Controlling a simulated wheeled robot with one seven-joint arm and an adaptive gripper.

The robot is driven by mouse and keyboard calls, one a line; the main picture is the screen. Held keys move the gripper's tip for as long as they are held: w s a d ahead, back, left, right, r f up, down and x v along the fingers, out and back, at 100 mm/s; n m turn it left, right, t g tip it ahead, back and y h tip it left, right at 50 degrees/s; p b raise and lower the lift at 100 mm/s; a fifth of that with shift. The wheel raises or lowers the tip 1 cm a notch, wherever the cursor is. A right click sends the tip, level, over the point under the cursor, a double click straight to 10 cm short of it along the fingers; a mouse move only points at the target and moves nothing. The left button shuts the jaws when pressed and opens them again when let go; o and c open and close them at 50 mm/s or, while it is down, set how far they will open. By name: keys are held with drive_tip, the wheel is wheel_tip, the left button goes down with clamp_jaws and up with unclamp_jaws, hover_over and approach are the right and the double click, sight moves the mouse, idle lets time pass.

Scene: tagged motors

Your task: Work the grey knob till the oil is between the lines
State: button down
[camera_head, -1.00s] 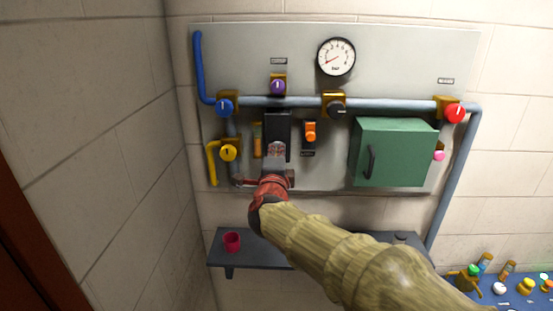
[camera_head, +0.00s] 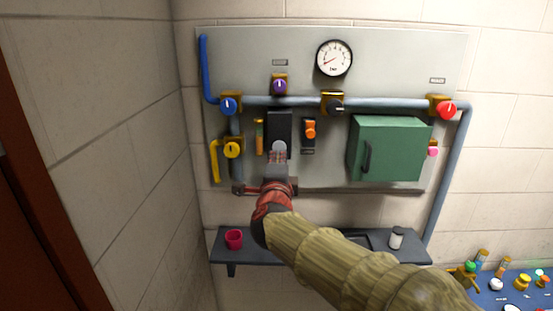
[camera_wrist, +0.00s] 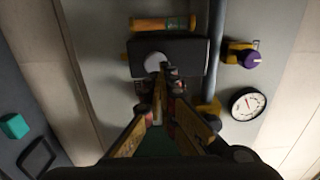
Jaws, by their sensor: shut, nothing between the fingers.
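The grey knob (camera_head: 279,147) is a pale round disc on a black box (camera_head: 279,124) on the wall panel. It also shows in the wrist view (camera_wrist: 155,62). A sight glass (camera_head: 259,137) with amber oil is mounted just left of the box; in the wrist view it lies above the box (camera_wrist: 163,24). Its lines and exact oil level are too small to read. My gripper (camera_wrist: 160,82) is shut and empty, its fingertips close to the knob's edge. I cannot tell whether they touch it. In the head view my gripper (camera_head: 278,168) is just below the knob.
An orange switch (camera_head: 310,130) and a green cabinet (camera_head: 388,149) are right of the box. A gauge (camera_head: 334,58) is above. A shelf (camera_head: 222,259) below carries a red cup (camera_head: 234,239).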

drive_tip(key=s, duration=0.7)
drive_tip(key=shift+s+a+b, duration=0.15)
drive_tip(key=shift+s+b, duration=0.05)
drive_tip(key=shift+b, duration=0.25)
